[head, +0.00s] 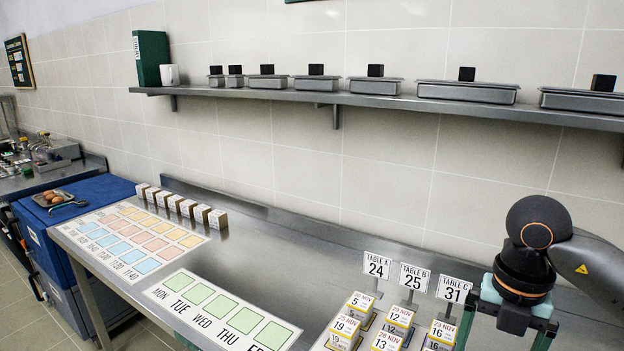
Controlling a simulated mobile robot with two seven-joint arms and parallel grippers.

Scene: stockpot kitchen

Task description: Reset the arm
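My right arm comes in from the right edge, and its black wrist hangs over the right end of the steel counter. My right gripper (507,335) points down at the lower right, just right of the Table C stand. Its two dark green fingers are spread apart, with no object visible between them; their tips run to the bottom edge of the picture. My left arm and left gripper are not in view.
Numbered date blocks (398,317) and table signs (414,277) stand close left of my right gripper. The counter (265,255) also holds a colored time chart (130,240), a weekday chart (222,312) and small blocks (185,207). A shelf (340,99) with lidded pans runs above.

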